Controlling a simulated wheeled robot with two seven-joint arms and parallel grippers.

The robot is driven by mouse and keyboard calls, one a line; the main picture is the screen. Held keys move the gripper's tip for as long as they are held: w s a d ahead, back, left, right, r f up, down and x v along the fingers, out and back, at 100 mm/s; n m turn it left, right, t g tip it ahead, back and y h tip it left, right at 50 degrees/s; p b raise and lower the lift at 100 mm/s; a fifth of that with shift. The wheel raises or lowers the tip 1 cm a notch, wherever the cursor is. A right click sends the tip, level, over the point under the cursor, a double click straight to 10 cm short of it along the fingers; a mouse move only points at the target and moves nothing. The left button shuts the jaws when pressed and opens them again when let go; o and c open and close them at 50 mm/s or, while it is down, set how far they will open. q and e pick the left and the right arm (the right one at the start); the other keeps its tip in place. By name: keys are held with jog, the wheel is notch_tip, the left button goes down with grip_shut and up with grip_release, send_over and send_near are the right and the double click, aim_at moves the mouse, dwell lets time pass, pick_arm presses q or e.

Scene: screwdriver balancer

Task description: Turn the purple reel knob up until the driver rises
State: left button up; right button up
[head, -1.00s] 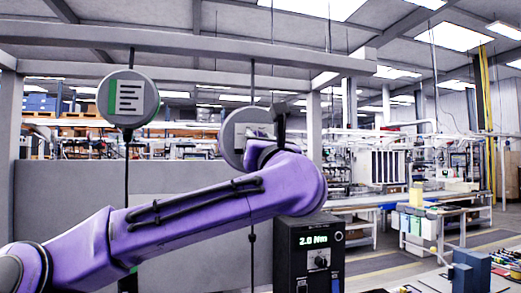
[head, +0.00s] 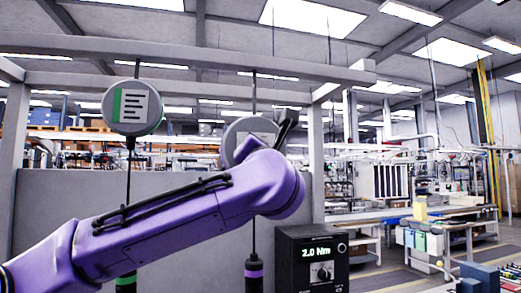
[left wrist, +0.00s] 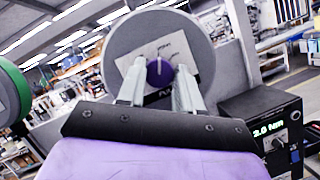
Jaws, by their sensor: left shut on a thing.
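The purple reel knob (left wrist: 159,72) sits at the centre of the round grey reel in the left wrist view. My left gripper (left wrist: 160,80) has its two fingers on either side of the knob, shut on it. In the head view the grey reel (head: 236,130) is partly hidden behind my purple left arm, and the knob is hidden. A driver with a purple band (head: 254,274) hangs on a cable below this reel, its lower part cut off by the frame. My right gripper is not in view.
A second reel with a green stripe (head: 132,107) hangs to the left, with a green-banded driver (head: 126,281) below it. A black box reading 2.0 Nm (head: 313,256) stands right of the purple driver. A grey panel (head: 60,210) stands behind.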

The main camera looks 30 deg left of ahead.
pick_arm(q)
jog(key=o, duration=0.8)
jog(key=shift+o, duration=1.2)
jog(key=shift+w+a+f, duration=0.1)
jog(key=shift+a, duration=0.05)
jog(key=b+v, duration=0.5)
jog(key=v, duration=0.5)
jog(key=shift+s, duration=0.3)
